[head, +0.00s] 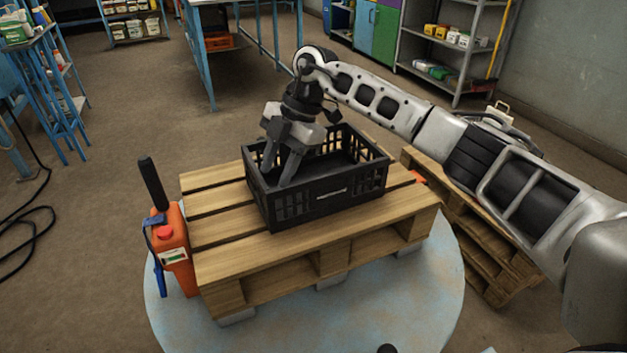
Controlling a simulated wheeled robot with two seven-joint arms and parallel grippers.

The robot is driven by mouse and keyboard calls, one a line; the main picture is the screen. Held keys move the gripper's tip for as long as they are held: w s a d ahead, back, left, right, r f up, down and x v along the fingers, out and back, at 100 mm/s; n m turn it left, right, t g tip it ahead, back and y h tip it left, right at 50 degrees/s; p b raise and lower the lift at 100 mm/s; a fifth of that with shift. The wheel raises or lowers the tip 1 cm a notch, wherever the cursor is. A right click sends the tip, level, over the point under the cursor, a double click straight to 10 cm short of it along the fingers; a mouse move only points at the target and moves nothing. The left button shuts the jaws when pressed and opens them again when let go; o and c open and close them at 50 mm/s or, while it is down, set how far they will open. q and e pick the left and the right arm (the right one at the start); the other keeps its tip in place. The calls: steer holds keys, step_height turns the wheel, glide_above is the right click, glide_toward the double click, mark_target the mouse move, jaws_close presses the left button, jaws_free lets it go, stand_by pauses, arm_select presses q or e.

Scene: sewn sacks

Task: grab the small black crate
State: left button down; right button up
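The small black crate (330,190) is an open-topped box with slotted walls. It sits upright on a wooden pallet (320,240) in the middle of the head view. My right gripper (277,178) points down at the crate's left end, its fingers overlapping the crate's opening near the left wall. The fingers look spread apart, with nothing clearly held between them. Whether they touch the wall is hard to tell. My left gripper is out of view.
The pallet rests on a round, pale blue worn surface (400,310). An orange device with a black antenna (172,245) stands at the pallet's left edge. Another wooden pallet (480,235) lies behind my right arm. Shelves (455,45) and blue frames (205,60) stand farther back.

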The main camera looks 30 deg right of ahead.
mark_target(332, 173)
steer(key=d+r+m+h, duration=0.2)
steer(key=d+r, duration=0.1)
steer(key=d, duration=0.3)
steer(key=d+r+m+h, duration=0.3)
steer(key=d+r, duration=0.1)
steer(key=d, duration=0.3)
steer(key=f, duration=1)
steer(key=shift+w+a+f+b, duration=0.15)
steer(key=shift+w+b, duration=0.25)
steer(key=shift+a+f, duration=0.15)
steer(key=shift+f, duration=1.2)
steer(key=shift+a+f, duration=0.1)
steer(key=shift+f, duration=1.25)
steer(key=shift+c, duration=0.3)
jaws_close()
steer(key=shift+r, duration=0.15)
